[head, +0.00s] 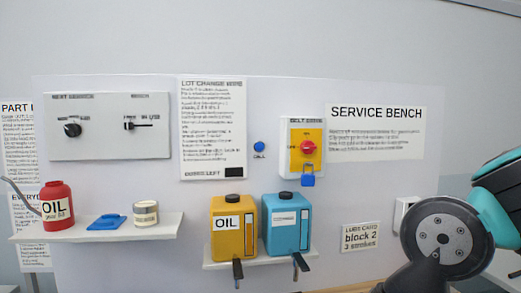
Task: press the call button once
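The call button (259,146) is a small round blue button on the pale wall panel, between the printed notice and the yellow switch plate. A small label that seems to read CALL sits just under it. Nothing covers the button, and nothing touches it. I cannot tell from this view whether it is pressed in. My gripper is not in view; only links of my arm show at the right edge, well to the right of the button.
A yellow plate with a red rotary switch (308,147) and blue padlock (308,180) is right of the button. Below stand a yellow OIL container (232,213) and a blue container (271,222). A left shelf (160,228) holds a red oil bottle (57,190) and small tin (145,212).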

